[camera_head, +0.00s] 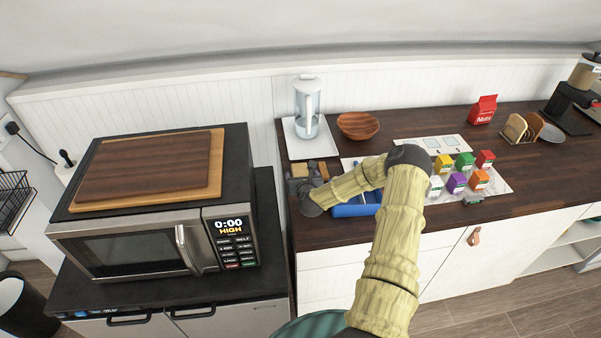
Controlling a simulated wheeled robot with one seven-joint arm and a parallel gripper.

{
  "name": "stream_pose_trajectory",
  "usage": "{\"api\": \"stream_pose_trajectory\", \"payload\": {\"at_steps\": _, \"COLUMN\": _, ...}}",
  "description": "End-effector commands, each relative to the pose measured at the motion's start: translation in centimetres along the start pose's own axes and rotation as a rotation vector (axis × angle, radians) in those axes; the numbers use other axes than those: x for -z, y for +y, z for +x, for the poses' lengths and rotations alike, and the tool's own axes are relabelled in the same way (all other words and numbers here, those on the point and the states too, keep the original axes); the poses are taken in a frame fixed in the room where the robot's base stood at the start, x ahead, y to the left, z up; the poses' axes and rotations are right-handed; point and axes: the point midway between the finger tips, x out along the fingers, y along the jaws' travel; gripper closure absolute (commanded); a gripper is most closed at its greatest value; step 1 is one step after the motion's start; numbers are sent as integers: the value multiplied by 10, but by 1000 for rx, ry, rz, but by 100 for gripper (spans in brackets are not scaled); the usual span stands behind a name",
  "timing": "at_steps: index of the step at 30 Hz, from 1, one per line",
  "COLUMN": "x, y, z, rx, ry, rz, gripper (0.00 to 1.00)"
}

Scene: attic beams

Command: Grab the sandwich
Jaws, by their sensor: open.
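My gripper (306,181) is open over the left end of the dark wooden counter, seen from behind and above. A small tan, bread-like piece (300,171) shows just beyond and between its fingers; it may be the sandwich, but it is too small to be sure. I cannot tell whether the fingers touch it. My wrist and forearm cover the counter to the right of it. Brown and tan upright slices (516,128) stand at the far right, beside a grey plate (551,133), well away from my gripper.
A blue tray (352,211) lies partly behind my arm. Several colored boxes (465,163) stand on a white mat right of it. A glass pitcher (307,110) and wooden bowl (358,125) are behind my gripper. A microwave (135,252) with cutting boards (150,170) on top stands left.

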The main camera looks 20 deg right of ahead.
Motion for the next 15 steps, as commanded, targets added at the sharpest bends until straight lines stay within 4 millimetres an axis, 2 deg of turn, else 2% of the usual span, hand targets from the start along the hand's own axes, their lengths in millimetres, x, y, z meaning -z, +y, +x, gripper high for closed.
{"api": "stream_pose_trajectory", "payload": {"at_steps": 6, "x": 0, "y": 0, "z": 18, "rx": -1, "ry": 1, "rz": -1, "gripper": 20}}
{"api": "stream_pose_trajectory", "payload": {"at_steps": 15, "x": 0, "y": 0, "z": 19, "rx": -1, "ry": 1, "rz": -1, "gripper": 20}}
